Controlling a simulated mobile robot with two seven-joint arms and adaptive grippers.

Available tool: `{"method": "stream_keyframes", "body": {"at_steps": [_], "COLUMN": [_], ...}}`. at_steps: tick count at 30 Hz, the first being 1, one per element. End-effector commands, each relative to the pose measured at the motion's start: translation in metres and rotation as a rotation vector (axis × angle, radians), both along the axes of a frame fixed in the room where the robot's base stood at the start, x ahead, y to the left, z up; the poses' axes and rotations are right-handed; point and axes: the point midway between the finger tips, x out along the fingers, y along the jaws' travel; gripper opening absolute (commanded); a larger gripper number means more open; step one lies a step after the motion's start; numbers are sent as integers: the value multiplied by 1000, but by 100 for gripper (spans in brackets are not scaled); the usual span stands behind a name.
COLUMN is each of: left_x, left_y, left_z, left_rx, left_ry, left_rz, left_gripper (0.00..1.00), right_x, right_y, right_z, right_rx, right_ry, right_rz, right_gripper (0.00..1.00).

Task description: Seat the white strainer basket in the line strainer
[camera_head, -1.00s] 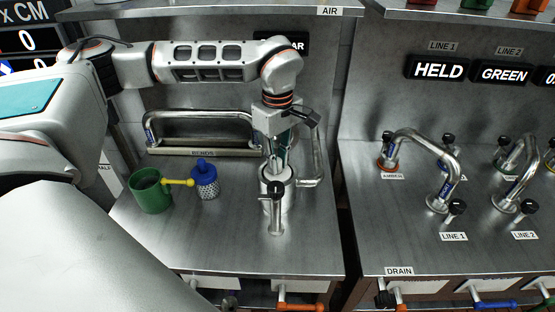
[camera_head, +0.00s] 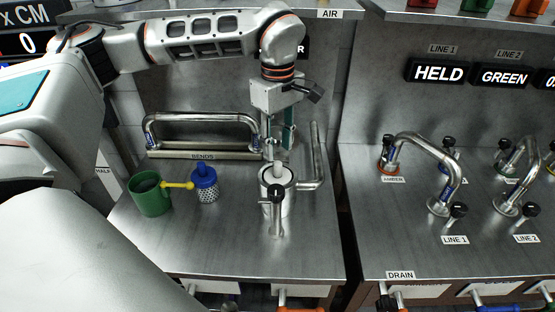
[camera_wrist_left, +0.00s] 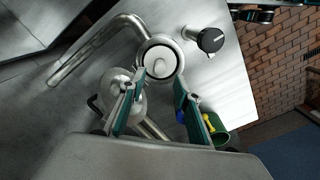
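The line strainer (camera_head: 277,209) is a metal pot on the bench, with a pipe at its right and a dark knob in front. The white strainer basket (camera_head: 279,170) is in its mouth, with its pale grip upright. In the left wrist view the basket (camera_wrist_left: 158,63) shows as a grip inside a white ring, roughly centred; its lower part is hidden. My left gripper (camera_head: 279,145) is directly above the basket, open and empty. Its fingers (camera_wrist_left: 160,84) are spread apart in the wrist view. My right gripper is in neither view.
A blue-topped mesh basket (camera_head: 205,184) and a green mug (camera_head: 150,195) with a yellow handle stand left of the strainer. A bent pipe (camera_head: 200,115) rests on the BENDS rack behind. More pipes (camera_head: 440,170) stand on the right bench. The front bench is clear.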

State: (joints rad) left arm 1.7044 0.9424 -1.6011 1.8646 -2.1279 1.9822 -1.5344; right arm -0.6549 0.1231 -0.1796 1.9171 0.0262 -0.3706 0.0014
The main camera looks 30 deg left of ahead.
Motion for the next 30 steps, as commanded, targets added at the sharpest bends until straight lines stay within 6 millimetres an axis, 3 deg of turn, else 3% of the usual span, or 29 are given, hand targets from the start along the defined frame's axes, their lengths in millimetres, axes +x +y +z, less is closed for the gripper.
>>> {"method": "stream_keyframes", "body": {"at_steps": [3, 10, 30], "left_x": [1, 0, 0], "left_y": [0, 0, 0], "left_z": [24, 53, 58], "left_rx": [-1, 0, -1], "left_ry": [-3, 0, 1], "left_rz": [0, 0, -1], "left_gripper": [32, 32, 32], "right_x": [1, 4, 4], "right_y": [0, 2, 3], "right_z": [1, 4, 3], "right_rx": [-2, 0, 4], "right_ry": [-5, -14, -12], "right_rz": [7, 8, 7], "right_gripper": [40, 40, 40]}}
